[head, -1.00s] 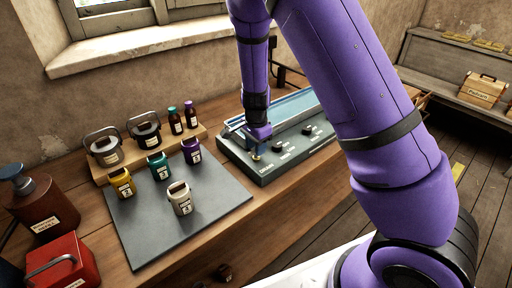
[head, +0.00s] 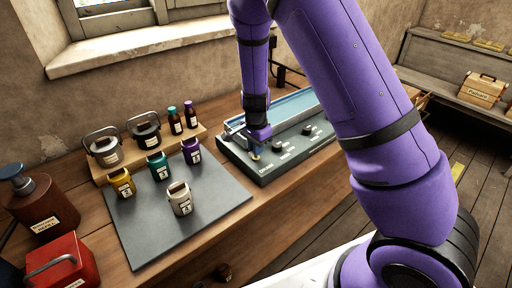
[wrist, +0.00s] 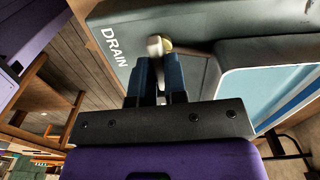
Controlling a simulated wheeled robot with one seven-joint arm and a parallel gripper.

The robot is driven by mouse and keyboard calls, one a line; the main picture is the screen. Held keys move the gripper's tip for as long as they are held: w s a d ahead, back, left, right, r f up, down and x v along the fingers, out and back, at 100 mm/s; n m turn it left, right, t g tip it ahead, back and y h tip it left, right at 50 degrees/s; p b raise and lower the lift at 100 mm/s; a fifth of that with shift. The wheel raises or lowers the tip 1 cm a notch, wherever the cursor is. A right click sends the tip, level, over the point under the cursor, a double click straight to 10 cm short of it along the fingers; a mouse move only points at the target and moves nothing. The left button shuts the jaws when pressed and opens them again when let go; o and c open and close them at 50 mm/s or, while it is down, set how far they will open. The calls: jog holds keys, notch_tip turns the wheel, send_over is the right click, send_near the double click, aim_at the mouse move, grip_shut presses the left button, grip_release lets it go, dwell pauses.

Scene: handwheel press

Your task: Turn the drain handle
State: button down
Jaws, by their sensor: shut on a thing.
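The drain handle (wrist: 156,46) shows in the wrist view as a small pale and brassy knob beside the white word DRAIN on the grey panel. My gripper (wrist: 160,75) has its two dark fingers close together on the handle, and its lower part is hidden between them. In the head view my gripper (head: 257,148) points down over the left end of the grey device (head: 262,172). A bit of brass from the handle (head: 255,156) shows just below the fingers there.
The device has a blue-lined basin (head: 290,108) and two dark knobs. A grey mat (head: 150,225) with several labelled jars lies to the left. A wooden riser with kettles and small bottles stands behind it. A red box (head: 65,265) stands at the front left.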

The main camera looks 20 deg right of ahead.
jog(key=n, duration=0.4)
jog(key=shift+n, duration=0.3)
jog(key=n, duration=0.4)
jog(key=shift+n, duration=0.3)
jog(key=n, duration=0.4)
jog(key=shift+n, duration=2)
jog(key=c, duration=1.2)
grip_release()
jog(key=shift+o, duration=0.2)
jog(key=shift+r, duration=0.1)
notch_tip(320, 180, up, 11)
jog(key=shift+f, duration=0.2)
